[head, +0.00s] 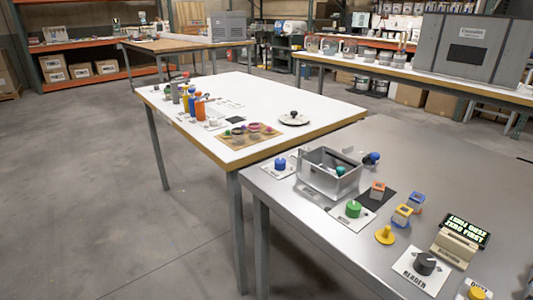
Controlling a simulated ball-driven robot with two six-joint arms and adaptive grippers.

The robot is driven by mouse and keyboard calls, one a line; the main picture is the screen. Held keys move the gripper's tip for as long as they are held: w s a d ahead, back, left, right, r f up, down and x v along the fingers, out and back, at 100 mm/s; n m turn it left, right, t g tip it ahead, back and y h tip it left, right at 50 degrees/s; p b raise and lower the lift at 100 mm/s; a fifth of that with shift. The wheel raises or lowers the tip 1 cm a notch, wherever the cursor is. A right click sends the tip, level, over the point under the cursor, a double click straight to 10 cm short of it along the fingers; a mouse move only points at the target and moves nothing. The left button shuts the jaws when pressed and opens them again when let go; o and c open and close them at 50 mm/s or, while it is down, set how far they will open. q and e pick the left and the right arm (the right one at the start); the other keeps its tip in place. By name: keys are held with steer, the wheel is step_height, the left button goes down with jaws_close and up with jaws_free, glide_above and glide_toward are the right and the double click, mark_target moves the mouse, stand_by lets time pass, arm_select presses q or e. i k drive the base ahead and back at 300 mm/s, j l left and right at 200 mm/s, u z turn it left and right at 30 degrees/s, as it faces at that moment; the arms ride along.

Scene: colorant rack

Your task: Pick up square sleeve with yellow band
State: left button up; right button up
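A small square sleeve with a yellow band (402,214) stands on the grey metal table (300,222) at the right, left of the beige display box. Another small square sleeve, blue and orange (416,201), stands close behind it; I cannot tell whether they touch. A third square piece with an orange-red top (378,190) stands on a black mat (376,200). Neither of my grippers is in view.
A white table (270,100) with bottles adjoins behind. Open floor lies at left.

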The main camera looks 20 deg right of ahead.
mark_target(401, 218)
steer(key=l+z, duration=0.1)
steer(key=z, duration=0.35)
steer(key=l+z, duration=0.1)
steer(key=z, duration=0.4)
steer(key=l+z, duration=0.1)
steer(key=z, duration=0.35)
